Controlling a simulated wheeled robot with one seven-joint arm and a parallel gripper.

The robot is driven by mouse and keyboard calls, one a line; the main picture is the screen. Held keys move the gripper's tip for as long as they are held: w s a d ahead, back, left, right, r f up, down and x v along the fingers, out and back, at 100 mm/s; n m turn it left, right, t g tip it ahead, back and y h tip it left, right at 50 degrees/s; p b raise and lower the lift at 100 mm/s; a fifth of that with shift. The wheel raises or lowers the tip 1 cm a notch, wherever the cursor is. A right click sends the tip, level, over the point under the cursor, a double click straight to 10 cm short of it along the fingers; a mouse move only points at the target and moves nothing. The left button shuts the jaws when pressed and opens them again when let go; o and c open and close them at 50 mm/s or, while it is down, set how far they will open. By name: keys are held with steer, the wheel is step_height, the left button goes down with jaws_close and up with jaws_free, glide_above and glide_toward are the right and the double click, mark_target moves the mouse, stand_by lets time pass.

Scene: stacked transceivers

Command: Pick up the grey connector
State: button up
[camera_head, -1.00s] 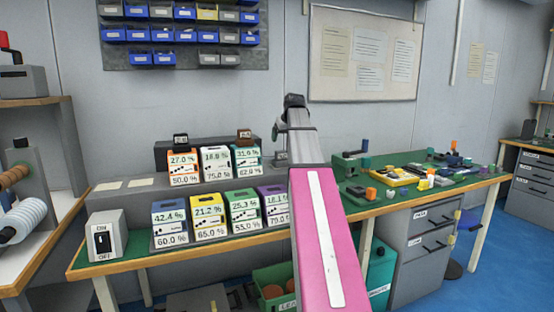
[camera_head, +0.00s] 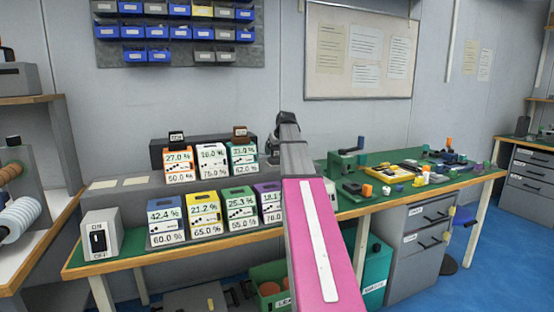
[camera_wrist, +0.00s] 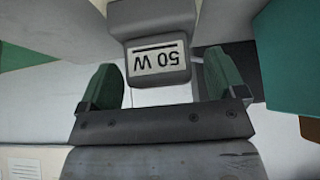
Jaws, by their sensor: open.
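A grey block-shaped connector (camera_wrist: 150,17) with a white "50 W" label, upside down in the picture, shows at the top middle of the wrist view. My gripper (camera_wrist: 163,70) is open, its two green fingers spread wide. The connector's labelled end appears in line with the gap, its lower edge reaching between the fingertip ends. No finger visibly touches it. How far it lies in depth, I cannot tell. In the head view my arm covers the area around the gripper, and I cannot make out the grey connector there.
Stacked transceivers with percentage labels, such as a yellow one (camera_head: 203,210) and an orange one (camera_head: 179,163), stand close to my arm's left. Dark (camera_head: 176,137) and brown (camera_head: 240,132) small blocks sit on top. A green-topped bench (camera_head: 465,178) with loose parts lies right.

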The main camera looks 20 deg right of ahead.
steer(key=shift+w+f, duration=0.15)
steer(key=shift+f, duration=0.05)
steer(key=c, duration=1.1)
steer(key=shift+o, duration=0.2)
steer(key=shift+r, duration=0.1)
